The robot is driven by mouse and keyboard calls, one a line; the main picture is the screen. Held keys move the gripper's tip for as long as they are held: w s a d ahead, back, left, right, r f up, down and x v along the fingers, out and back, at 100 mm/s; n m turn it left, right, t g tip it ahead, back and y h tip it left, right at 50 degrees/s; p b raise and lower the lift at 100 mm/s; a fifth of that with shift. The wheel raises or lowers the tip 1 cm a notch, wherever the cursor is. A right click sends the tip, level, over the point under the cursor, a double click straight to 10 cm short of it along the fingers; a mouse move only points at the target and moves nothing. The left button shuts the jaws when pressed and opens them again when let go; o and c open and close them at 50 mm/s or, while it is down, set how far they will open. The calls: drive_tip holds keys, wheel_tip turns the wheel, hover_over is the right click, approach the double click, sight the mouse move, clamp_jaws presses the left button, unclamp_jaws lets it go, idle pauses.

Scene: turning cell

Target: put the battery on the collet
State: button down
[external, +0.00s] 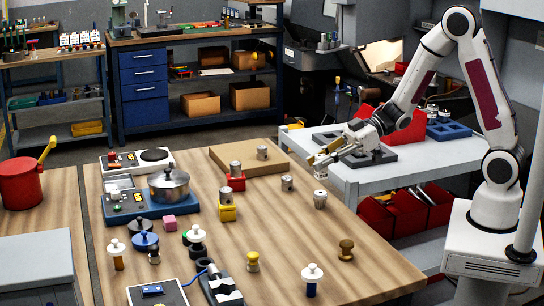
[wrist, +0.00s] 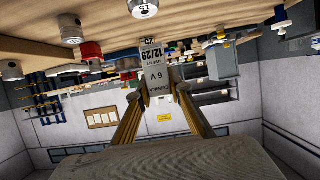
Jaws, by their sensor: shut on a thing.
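My gripper (external: 324,157) is above the right side of the wooden table, shut on a small grey battery (external: 320,173).
Plain grey cylinders stand nearby, one on the table (external: 287,183) and one on a red block (external: 236,184). A brown board (external: 225,158) lies behind. A pot (external: 169,186) stands on a blue scale-like base to the left.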

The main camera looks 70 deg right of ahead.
sight(324, 171)
drive_tip(key=shift+f, duration=0.1)
drive_tip(key=shift+f, duration=2)
drive_tip(key=shift+f, duration=0.15)
drive_tip(key=c, duration=1.8)
unclamp_jaws()
drive_tip(key=shift+c, duration=0.2)
drive_tip(key=shift+d+r, duration=0.1)
drive_tip(key=shift+r, duration=0.1)
drive_tip(key=shift+s+d+r, duration=0.3)
drive_tip(key=shift+s+d, duration=0.15)
drive_tip(key=shift+d, duration=0.05)
drive_tip(key=v, duration=1)
drive_tip(key=shift+s, duration=0.15)
